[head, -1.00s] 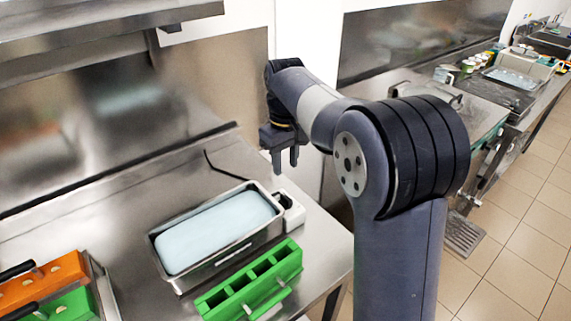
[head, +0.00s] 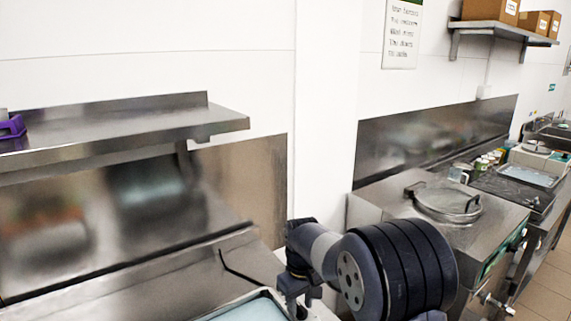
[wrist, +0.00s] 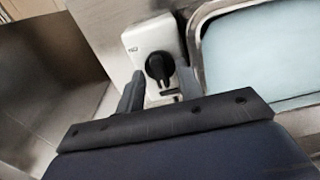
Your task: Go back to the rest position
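My gripper (head: 299,300) hangs low in the head view, beside the corner of a metal basin with pale blue contents (head: 245,308). Beyond the fingers is a white box with a black knob (wrist: 137,42). The blue-topped basin (wrist: 260,50) is to its right. The fingers appear above the box, though the exact gap cannot be told. My arm's dark joint covers part of the bench in the head view.
A steel shelf (head: 110,132) juts from the wall at left, with a purple item (head: 12,127) on it. A steel unit with a round lid (head: 447,200) stands right of my arm. A higher shelf (head: 490,27) holds cardboard boxes. Tiled floor (head: 540,295) shows at lower right.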

